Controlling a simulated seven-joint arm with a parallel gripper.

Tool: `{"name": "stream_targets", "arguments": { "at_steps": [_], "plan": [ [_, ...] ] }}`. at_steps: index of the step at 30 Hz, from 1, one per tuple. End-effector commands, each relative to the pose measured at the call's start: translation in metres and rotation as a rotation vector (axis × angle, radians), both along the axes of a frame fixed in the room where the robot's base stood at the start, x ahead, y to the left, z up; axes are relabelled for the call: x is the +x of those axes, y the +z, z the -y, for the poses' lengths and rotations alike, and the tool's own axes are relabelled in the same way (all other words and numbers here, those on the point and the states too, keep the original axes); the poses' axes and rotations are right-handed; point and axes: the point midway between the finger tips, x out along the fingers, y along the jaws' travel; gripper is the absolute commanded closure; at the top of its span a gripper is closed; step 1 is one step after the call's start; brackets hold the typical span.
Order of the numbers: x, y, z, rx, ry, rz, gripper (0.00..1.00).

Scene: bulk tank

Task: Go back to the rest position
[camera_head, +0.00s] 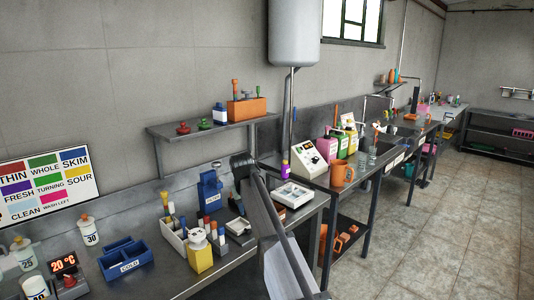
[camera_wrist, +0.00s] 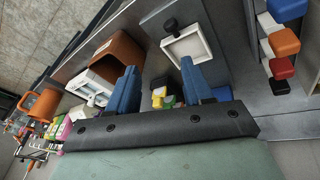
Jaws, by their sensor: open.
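My gripper (camera_wrist: 159,64) shows in the wrist view as two blue fingers on a dark bar. The fingers are well apart and nothing is held between them. Small yellow and green items (camera_wrist: 163,98) show beyond the gap, apart from the fingers. In the head view my arm reaches up from the bottom edge over the near steel bench, and its dark end (camera_head: 241,165) is above the bench, near a blue stand (camera_head: 209,190). The fingers cannot be made out there.
A white tray (camera_head: 293,195), a white rack with coloured-handled items (camera_head: 172,236), a yellow container (camera_head: 200,258) and a blue bin (camera_head: 125,262) stand on the near bench. A wall shelf (camera_head: 215,128) is behind my arm's end. Open tiled floor (camera_head: 430,240) lies to the right.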

Motion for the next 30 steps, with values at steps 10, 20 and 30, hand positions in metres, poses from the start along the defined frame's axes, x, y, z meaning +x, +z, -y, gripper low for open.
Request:
{"name": "stream_targets", "arguments": {
  "at_steps": [10,20,30],
  "plan": [
    [-0.043,-0.103,0.191,-0.206,-0.066,-0.031,0.49],
    [-0.101,-0.226,0.237,-0.217,-0.091,-0.158,0.49],
    [-0.176,-0.338,0.242,-0.166,-0.126,-0.300,0.49]
  ]
}}
